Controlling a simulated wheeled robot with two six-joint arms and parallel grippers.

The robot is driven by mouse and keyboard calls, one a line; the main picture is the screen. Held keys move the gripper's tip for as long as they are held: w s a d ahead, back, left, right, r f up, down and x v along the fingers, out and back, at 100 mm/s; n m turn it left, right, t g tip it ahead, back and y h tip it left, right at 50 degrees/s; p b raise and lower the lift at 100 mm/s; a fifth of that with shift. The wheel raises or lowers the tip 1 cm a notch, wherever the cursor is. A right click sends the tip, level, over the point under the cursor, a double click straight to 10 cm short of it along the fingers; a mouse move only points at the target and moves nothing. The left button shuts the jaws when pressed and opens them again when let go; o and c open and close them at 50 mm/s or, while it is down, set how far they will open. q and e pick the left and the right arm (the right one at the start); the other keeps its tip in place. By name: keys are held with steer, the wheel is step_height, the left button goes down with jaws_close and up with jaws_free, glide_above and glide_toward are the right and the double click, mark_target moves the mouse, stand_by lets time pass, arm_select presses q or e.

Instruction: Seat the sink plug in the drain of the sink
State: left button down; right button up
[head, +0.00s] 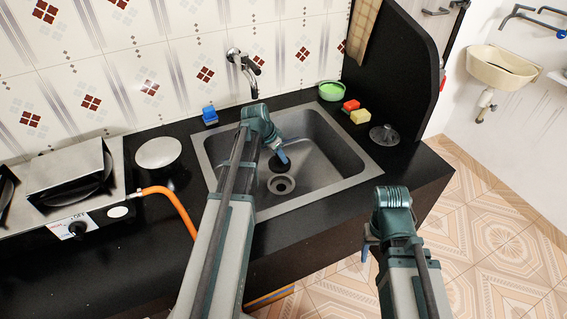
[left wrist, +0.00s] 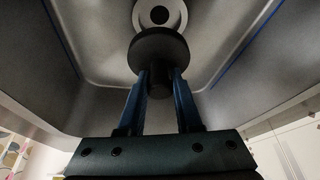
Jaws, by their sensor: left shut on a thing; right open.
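The dark sink plug (left wrist: 160,47), a round disc with a short stem, is between the blue fingers of my left gripper (left wrist: 160,76), which is shut on its stem. In the head view the plug (head: 281,164) shows only in part below my left gripper (head: 277,150), inside the sink (head: 335,150). The metal drain (head: 281,185) is a ring with a dark centre in the sink floor. It also shows in the left wrist view (left wrist: 160,15), just beyond the plug, which covers part of its rim. My right gripper (head: 370,246) is open, outside the counter's front edge.
A faucet (head: 244,68) hangs over the sink's back. A blue item (head: 209,115), green bowl (head: 331,91), red and yellow sponges (head: 359,116) and a round metal piece with a knob (head: 384,134) stand around it. A stove (head: 70,185) and orange hose (head: 172,199) are left.

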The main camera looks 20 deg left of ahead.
mark_target(281, 162)
arm_select(q)
steer(key=shift+a+b+x, duration=0.2)
steer(key=shift+b+x, duration=0.7)
steer(key=shift+x, duration=0.15)
steer(key=shift+a+b+x, duration=0.15)
steer(key=shift+b+x, duration=0.7)
steer(key=shift+x, duration=0.25)
arm_select(e)
steer(key=shift+w+f, duration=0.2)
steer(key=shift+f, duration=0.5)
steer(key=shift+w+f, duration=0.2)
steer(key=shift+f, duration=0.5)
steer(key=shift+w+f, duration=0.2)
steer(key=shift+f, duration=0.5)
arm_select(q)
steer(key=shift+s, duration=0.15)
steer(key=shift+f, duration=0.1)
steer(key=shift+f+b, duration=2.85)
steer(key=shift+b, duration=0.05)
arm_select(e)
steer(key=shift+f, duration=2.9)
arm_select(q)
steer(key=shift+f+b, duration=1.65)
arm_select(e)
steer(key=shift+f, duration=1.65)
arm_select(q)
steer(key=c, duration=0.5)
jaws_free()
